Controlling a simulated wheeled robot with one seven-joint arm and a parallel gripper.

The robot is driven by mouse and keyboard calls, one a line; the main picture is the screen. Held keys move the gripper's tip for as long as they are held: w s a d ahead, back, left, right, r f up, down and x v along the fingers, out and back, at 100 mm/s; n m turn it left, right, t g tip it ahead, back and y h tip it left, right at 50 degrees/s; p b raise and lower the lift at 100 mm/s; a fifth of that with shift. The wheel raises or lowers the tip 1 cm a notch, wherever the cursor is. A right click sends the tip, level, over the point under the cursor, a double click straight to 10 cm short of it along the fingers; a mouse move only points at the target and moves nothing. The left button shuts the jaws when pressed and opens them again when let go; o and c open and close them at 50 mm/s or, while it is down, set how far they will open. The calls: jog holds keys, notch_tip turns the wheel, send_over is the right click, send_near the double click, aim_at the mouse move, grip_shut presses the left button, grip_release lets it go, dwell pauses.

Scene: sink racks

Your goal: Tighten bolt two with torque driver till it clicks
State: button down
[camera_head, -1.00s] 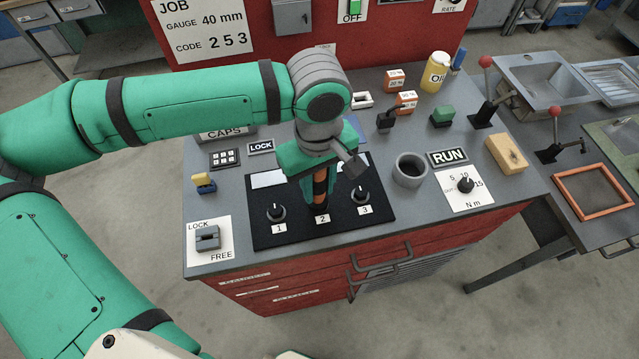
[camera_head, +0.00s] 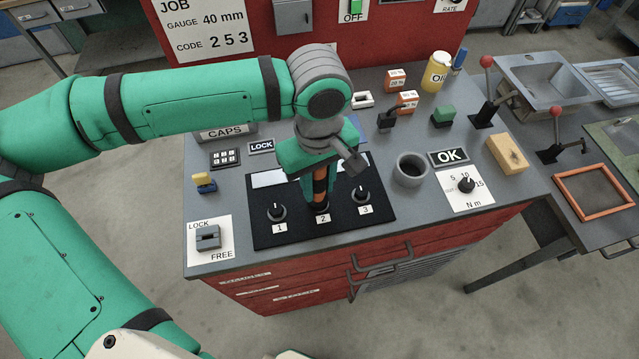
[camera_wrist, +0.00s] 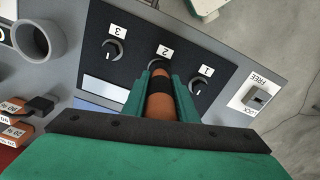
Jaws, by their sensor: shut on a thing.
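My gripper (camera_head: 319,188) is shut on the torque driver (camera_head: 320,186), which has an orange and black handle. The driver stands upright over bolt two, at the label 2 (camera_head: 322,219) on the black plate (camera_head: 340,229); the bolt itself is hidden under it. In the wrist view the driver (camera_wrist: 160,103) sits between the green fingers. Bolt one (camera_head: 277,211) and bolt three (camera_head: 362,194) stand on either side. A sign (camera_head: 448,157) at the right reads OK. The N m dial (camera_head: 466,185) points up near 10.
A grey round holder (camera_head: 410,170) stands right of the plate. A LOCK/FREE switch (camera_head: 208,238) is at the front left. A wooden block (camera_head: 507,154) and red-knobbed levers (camera_head: 486,62) are at the right. The bench's front edge runs close below the plate.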

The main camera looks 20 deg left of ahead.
aim_at(319, 173)
jog(key=shift+d+r, duration=0.1)
jog(key=shift+r, duration=2.2)
jog(key=shift+w, duration=0.1)
